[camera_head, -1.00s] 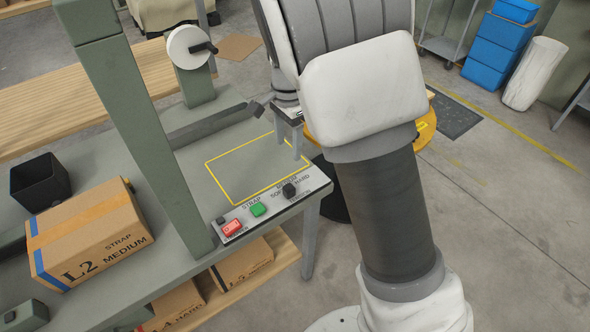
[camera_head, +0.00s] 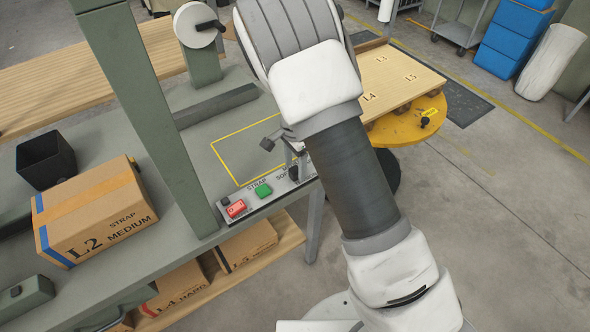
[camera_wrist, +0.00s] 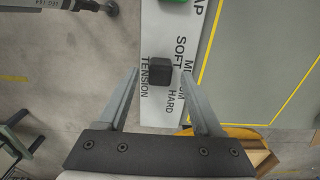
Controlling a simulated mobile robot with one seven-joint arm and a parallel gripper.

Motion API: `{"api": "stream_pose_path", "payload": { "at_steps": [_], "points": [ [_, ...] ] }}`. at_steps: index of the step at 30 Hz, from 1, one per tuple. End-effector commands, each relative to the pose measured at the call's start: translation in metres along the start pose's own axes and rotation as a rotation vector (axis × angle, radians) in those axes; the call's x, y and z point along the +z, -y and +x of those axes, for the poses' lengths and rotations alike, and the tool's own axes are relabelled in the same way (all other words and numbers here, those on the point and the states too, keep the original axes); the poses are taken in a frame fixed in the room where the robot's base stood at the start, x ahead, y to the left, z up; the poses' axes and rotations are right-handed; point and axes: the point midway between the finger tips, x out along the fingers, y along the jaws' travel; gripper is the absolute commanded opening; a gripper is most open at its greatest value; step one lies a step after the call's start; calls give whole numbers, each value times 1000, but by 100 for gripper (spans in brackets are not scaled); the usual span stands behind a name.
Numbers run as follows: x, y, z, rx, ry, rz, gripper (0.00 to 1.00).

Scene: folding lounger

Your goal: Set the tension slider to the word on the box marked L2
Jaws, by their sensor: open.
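The box marked L2 (camera_head: 95,215) stands on the left of the bench and reads STRAP MEDIUM. The tension slider is a black knob (camera_wrist: 160,70) on the white control panel (camera_wrist: 157,110), beside the words SOFT, MEDIUM and HARD. The knob lies between SOFT and HARD, near MEDIUM; its exact setting is hard to tell. My gripper (camera_wrist: 160,76) is open, with one finger on each side of the knob in the wrist view. Whether they touch it is not clear. In the head view my arm partly hides the gripper and panel end.
The panel also has a green button (camera_head: 263,190) and a red switch (camera_head: 236,208). A green frame post (camera_head: 150,120) rises from the bench left of the panel. A black bin (camera_head: 45,160) stands behind the L2 box. A yellow turntable (camera_head: 435,120) carries a wooden board behind my arm.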

Motion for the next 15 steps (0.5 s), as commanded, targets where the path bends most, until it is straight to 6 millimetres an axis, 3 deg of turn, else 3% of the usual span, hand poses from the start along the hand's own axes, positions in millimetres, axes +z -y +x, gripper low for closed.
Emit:
{"api": "stream_pose_path", "payload": {
  "at_steps": [6,15],
  "points": [
    [0,0,18,0,-1,-1,68],
    [0,0,20,-1,0,-1,68]
  ]
}}
